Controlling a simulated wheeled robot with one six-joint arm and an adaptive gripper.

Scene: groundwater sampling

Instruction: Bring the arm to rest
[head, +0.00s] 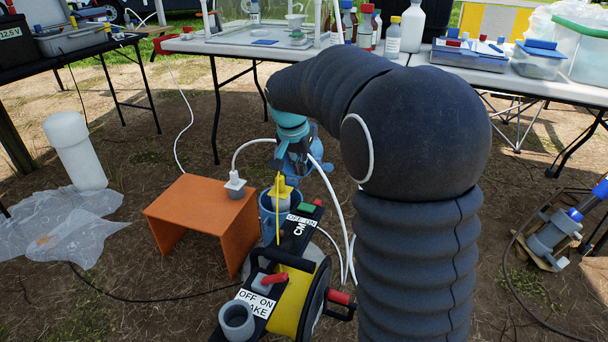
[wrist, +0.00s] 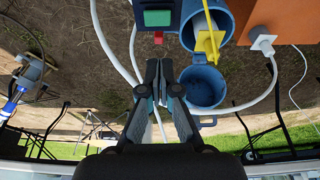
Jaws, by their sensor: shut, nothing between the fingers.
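My arm, in a dark grey ribbed cover, reaches over the work spot in the head view. My gripper (head: 281,162) points down at its end, partly hidden by the arm. In the wrist view my gripper's fingertips (wrist: 160,68) are together with nothing between them. The guide also shows in the head view (head: 280,192), below the gripper. I see no contact between gripper and guide.
A reel with yellow tape (head: 290,302) and black frame stands in front. An orange stand (head: 202,215) is left of it. White tubes (wrist: 125,55) hang close to the fingers. Tables with bottles (head: 412,27) and boxes line the back. Bare ground (head: 130,150) lies to the left.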

